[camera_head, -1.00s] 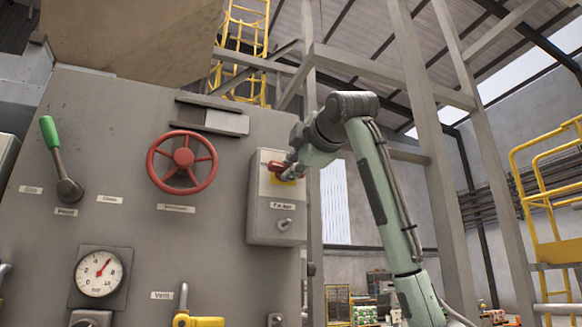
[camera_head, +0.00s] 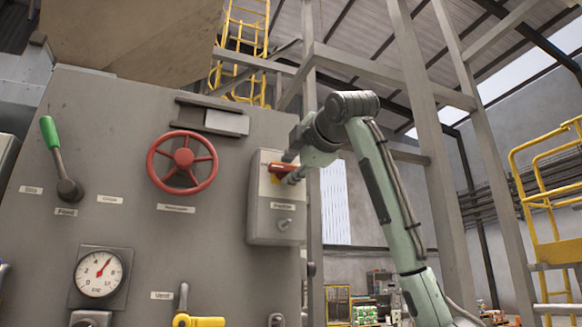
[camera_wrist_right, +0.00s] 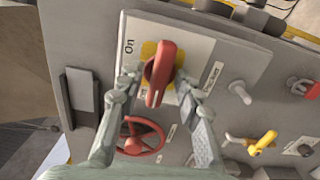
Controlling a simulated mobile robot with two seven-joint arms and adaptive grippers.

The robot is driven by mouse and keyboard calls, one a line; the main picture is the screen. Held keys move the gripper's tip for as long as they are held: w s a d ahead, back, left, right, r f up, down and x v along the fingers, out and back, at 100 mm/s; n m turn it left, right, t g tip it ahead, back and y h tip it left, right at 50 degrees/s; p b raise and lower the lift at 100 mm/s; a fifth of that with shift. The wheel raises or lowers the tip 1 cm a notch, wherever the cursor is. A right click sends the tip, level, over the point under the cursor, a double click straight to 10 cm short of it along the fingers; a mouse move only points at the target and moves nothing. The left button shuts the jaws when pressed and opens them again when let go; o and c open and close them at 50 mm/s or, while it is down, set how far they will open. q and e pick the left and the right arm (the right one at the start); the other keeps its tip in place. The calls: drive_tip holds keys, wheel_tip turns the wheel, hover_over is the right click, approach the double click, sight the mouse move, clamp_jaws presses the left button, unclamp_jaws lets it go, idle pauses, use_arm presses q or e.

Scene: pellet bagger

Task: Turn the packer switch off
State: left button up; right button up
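The packer switch is a red handle (camera_head: 281,167) on a yellow plate, on the front of a grey box (camera_head: 262,225). In the head view the handle lies roughly level. My right gripper (camera_head: 291,174) is at the handle, partly overlapping it. In the right wrist view the red handle (camera_wrist_right: 160,74) lies between the two fingers of my right gripper (camera_wrist_right: 157,82), with a gap on each side. The gripper is open. An "On" label shows beside the handle. I cannot read an off label. My left gripper is not in view.
Left of the box are a red handwheel (camera_head: 182,161), a green-knobbed lever (camera_head: 59,160), a pressure gauge (camera_head: 99,274) and a yellow vent handle (camera_head: 198,320). A small grey knob (camera_head: 284,224) sits below the switch. A steel post stands right behind the box.

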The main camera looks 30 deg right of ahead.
drive_tip(key=s+a, duration=0.1)
drive_tip(key=s, duration=1.1)
idle(0.5)
